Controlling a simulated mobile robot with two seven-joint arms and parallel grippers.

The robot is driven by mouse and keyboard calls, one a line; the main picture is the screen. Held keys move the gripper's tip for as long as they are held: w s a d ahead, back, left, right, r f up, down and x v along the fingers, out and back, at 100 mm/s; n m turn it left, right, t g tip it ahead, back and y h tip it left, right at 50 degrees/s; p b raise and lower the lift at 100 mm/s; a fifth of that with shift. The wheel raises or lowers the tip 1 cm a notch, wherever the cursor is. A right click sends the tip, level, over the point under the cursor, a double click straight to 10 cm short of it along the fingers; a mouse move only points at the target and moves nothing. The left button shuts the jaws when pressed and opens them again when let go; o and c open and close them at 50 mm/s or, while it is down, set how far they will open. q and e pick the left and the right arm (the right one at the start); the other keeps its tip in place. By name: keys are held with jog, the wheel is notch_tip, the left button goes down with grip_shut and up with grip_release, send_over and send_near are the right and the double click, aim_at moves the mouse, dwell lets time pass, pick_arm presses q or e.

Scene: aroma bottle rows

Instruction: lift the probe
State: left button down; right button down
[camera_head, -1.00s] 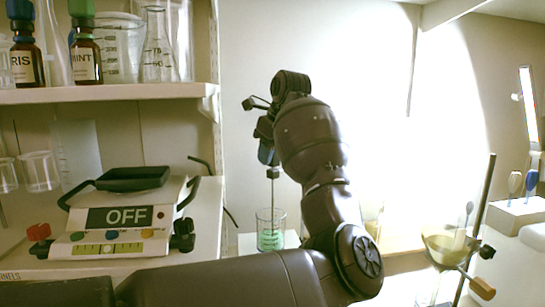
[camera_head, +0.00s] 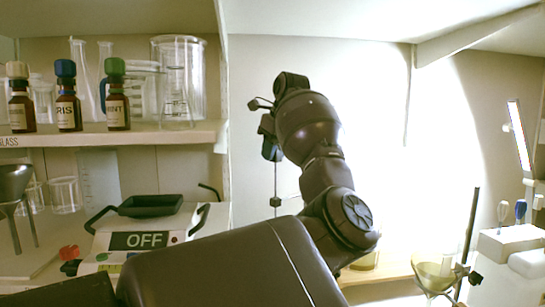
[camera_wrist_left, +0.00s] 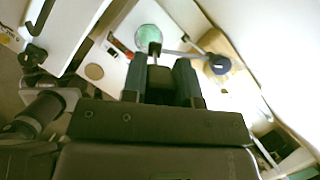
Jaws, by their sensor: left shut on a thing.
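My left gripper (camera_head: 270,148) is shut on the probe, high in front of the pale wall in the head view. The probe (camera_head: 276,180) hangs upright below it, a thin rod with a small dark collar partway down. Its lower end is hidden behind my left arm. In the left wrist view, the probe's dark handle (camera_wrist_left: 160,78) sits between the two fingers. A round vessel of green liquid (camera_wrist_left: 150,38) lies beyond the fingers there; I cannot tell whether the probe's tip is inside it. My right gripper is not in view.
Left, a shelf (camera_head: 180,135) bears brown bottles (camera_head: 67,112) and glassware. Below is a white device marked OFF (camera_head: 140,240). Right, a vessel of yellowish liquid (camera_head: 436,272) stands by a dark rod. The wall area around the gripper is clear.

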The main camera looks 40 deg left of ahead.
pick_arm(q)
jog(key=c, duration=1.2)
grip_release()
jog(key=shift+r, duration=0.4)
jog(key=o, duration=0.3)
jog(key=shift+f, duration=0.2)
jog(key=p+v, duration=0.1)
jog(key=v, duration=1)
jog(key=shift+s+f, duration=0.1)
jog(key=shift+f, duration=0.05)
